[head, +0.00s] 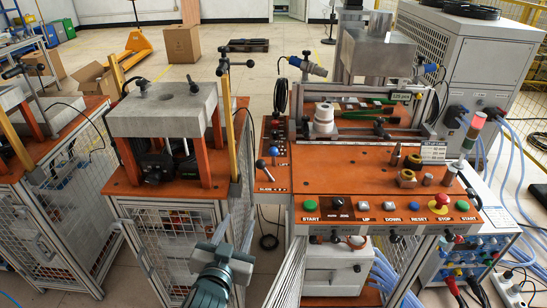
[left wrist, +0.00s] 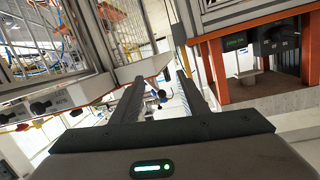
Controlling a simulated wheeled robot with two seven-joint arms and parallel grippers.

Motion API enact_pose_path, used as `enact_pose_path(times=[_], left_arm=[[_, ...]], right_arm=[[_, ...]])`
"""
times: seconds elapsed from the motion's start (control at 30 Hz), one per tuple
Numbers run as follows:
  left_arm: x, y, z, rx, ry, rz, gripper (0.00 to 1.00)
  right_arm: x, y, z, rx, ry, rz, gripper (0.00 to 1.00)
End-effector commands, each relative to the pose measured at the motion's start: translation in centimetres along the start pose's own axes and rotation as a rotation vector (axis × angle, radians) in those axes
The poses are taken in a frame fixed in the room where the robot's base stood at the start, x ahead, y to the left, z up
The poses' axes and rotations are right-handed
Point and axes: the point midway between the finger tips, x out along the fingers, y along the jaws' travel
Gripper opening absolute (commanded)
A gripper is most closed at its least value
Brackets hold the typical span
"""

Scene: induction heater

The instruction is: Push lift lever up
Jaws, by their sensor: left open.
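A small side panel (head: 275,173) on the left edge of the orange bench carries two levers. One lever has a blue ball knob (head: 273,151); the other has a greyish ball knob (head: 260,163). The panel lettering is too small to tell which is the lift lever. My left gripper (head: 235,232) is open and empty, in front of and below the levers, apart from them. In the left wrist view its two fingers (left wrist: 160,78) reach forward, with a small ball-ended lever (left wrist: 161,94) visible between them at a distance. My right gripper is not in view.
The orange bench (head: 350,180) has a row of buttons (head: 390,206) along its front edge. Left stands a press station (head: 160,115) with a mesh-fronted cabinet (head: 170,240). A narrow floor gap lies between cabinet and bench.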

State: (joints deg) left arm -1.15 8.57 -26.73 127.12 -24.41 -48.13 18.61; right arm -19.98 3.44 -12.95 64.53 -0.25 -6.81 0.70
Motion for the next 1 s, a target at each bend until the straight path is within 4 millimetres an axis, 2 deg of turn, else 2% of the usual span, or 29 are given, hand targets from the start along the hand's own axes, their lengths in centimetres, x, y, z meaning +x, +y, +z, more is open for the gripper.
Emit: enact_pose_path(times=[0.03,0.1,0.23,0.4,0.5,0.6,0.73,0.87,1.0], left_arm=[[1.1,0.7,-2.8,0.018,0.080,0.012,0.40],[2.2,2.2,-6.9,0.044,0.205,0.039,0.40],[3.1,5.5,-14.4,0.106,0.437,0.108,0.40],[2.2,10.9,-22.8,0.214,0.721,0.236,0.40],[0.8,14.4,-26.4,0.297,0.873,0.329,0.40],[-0.8,18.0,-29.0,0.394,1.008,0.435,0.40],[-3.0,22.5,-30.7,0.543,1.154,0.587,0.40],[-4.7,26.5,-30.5,0.721,1.258,0.754,0.40],[-5.5,29.5,-28.7,0.943,1.313,0.938,0.40]], right_arm=[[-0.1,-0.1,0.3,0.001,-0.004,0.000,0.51],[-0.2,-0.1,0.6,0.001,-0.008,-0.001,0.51],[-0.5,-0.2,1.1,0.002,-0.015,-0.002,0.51],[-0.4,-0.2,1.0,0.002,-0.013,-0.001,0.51],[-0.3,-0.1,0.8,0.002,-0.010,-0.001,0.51],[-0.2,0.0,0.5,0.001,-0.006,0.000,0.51],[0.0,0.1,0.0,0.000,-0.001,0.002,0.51],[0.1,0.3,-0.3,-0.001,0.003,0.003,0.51],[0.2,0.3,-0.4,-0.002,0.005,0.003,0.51]])
